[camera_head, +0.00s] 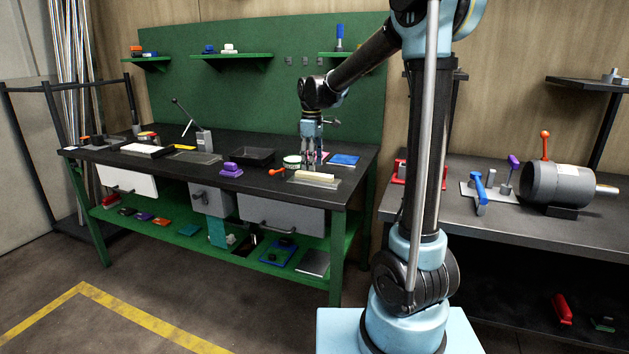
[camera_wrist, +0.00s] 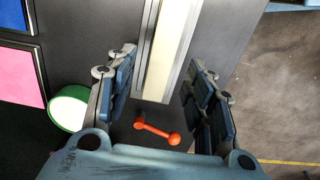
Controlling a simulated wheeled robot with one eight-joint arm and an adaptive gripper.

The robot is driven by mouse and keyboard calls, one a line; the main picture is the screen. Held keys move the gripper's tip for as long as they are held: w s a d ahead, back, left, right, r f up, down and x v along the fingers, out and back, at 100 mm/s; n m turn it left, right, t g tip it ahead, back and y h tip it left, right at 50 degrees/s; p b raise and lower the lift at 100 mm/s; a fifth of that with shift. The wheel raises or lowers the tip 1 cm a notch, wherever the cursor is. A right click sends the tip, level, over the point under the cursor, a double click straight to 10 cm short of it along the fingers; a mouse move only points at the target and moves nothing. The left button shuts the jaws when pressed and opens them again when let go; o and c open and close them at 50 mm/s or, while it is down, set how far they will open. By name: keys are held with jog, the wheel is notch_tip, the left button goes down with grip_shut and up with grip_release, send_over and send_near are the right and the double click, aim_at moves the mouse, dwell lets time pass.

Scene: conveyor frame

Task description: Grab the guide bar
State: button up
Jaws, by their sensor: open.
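A long cream bar, which looks like the guide bar (camera_head: 314,176), lies on a grey metal plate (camera_head: 331,184) near the front right edge of the dark workbench. In the wrist view the guide bar (camera_wrist: 168,55) runs lengthwise between my two fingers, with a clear gap on each side. My gripper (camera_head: 311,163) points down over the bench at the bar. In the wrist view my gripper (camera_wrist: 163,58) is open and holds nothing. The bar's far end runs out of the wrist view.
An orange double-knobbed part (camera_wrist: 157,131) lies close by the bar's end. The bench's front edge is close.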

aim_at(312, 173)
jog(key=shift+f, duration=1.9)
jog(key=shift+c, duration=0.3)
grip_shut()
jog(key=shift+r, duration=0.15)
